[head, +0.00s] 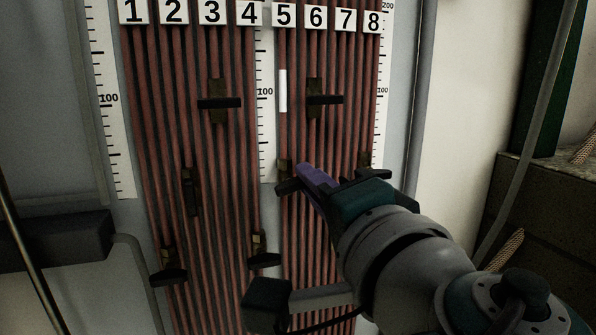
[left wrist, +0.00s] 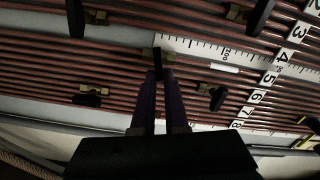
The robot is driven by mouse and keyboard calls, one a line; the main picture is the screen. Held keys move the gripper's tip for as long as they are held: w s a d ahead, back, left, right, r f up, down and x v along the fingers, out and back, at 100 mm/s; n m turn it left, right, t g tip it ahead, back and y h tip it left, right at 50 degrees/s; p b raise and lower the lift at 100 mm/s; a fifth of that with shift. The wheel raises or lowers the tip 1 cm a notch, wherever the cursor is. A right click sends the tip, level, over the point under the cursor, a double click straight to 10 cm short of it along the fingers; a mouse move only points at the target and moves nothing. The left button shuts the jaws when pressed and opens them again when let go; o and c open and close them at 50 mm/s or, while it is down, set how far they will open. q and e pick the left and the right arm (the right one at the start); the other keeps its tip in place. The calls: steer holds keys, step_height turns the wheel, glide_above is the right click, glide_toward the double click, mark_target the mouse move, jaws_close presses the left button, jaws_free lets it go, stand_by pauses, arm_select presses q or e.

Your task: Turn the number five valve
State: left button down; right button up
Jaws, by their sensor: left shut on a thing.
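The number five label (head: 284,15) heads a reddish pipe in the head view. The number five valve (head: 284,166) sits low on that pipe, with a brass body and a black handle (head: 288,187). In the left wrist view the handle (left wrist: 158,62) lies across the pipes. My left gripper (head: 303,172), with purple fingers, reaches the valve from the lower right. In the left wrist view its fingertips (left wrist: 158,77) are shut on the black handle. The fingers hide part of the handle. My right gripper is not in view.
The number six valve (head: 325,99) is above and to the right. The number eight valve (head: 373,174) is close to the right, partly behind my gripper. The number four valve (head: 264,260) is lower left. White scales (head: 265,140) stand between the pipe groups.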

arm_select(q)
steer(key=shift+f+m, duration=0.15)
steer(key=shift+m, duration=0.65)
steer(key=c, duration=0.9)
jaws_free()
steer(key=shift+c, duration=0.2)
